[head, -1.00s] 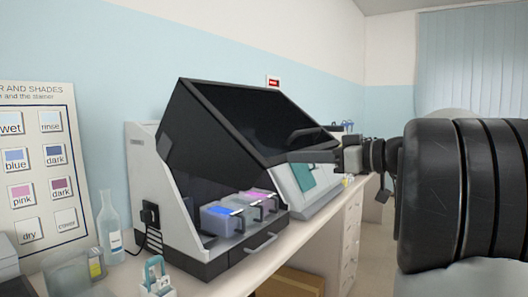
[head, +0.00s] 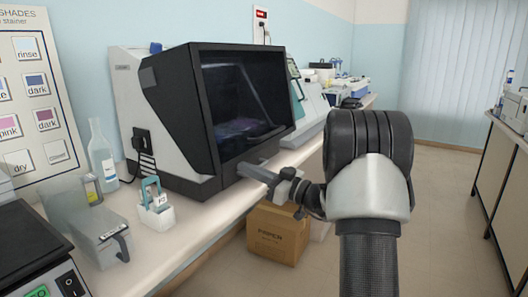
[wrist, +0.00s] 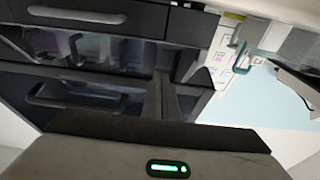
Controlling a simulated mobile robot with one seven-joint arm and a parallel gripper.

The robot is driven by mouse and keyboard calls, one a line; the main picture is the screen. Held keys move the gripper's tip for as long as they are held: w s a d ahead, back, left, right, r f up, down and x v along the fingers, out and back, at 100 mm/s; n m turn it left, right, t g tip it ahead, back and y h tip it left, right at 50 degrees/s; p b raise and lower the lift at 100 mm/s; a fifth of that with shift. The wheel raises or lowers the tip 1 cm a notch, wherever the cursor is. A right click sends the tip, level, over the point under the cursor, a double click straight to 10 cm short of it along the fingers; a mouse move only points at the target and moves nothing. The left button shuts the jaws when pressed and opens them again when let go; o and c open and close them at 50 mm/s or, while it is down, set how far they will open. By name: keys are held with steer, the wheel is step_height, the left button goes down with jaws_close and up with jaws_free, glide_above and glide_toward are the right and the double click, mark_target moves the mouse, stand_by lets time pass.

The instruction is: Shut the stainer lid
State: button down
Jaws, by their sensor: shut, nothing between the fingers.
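The stainer (head: 130,92) stands on the bench with its dark, windowed lid (head: 203,120) swung down over the front. The lid's lower edge looks level with the base, but I cannot tell whether it is fully seated. Through the window the coloured baths (head: 240,128) show dimly. My gripper (head: 246,169) is shut and empty, at the lower front of the stainer near the lid's bottom edge. In the wrist view my closed fingers (wrist: 163,80) point at the dark stainer front, with a bar handle (wrist: 75,15) at upper left. Contact cannot be told.
A slide rack with a teal handle (head: 155,198), a clear bottle (head: 102,155) and a grey box with a handle (head: 100,235) stand left of the stainer. Another instrument (head: 312,105) stands to its right. A cardboard box (head: 277,235) sits below the bench. The floor at right is open.

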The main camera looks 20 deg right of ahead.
steer(key=shift+w+a+f, duration=0.5)
steer(key=shift+w+f, duration=0.15)
steer(key=shift+f, duration=0.05)
steer(key=shift+w+a+f, duration=0.5)
steer(key=shift+w+f, duration=0.15)
steer(key=shift+f, duration=0.05)
steer(key=shift+d, duration=0.1)
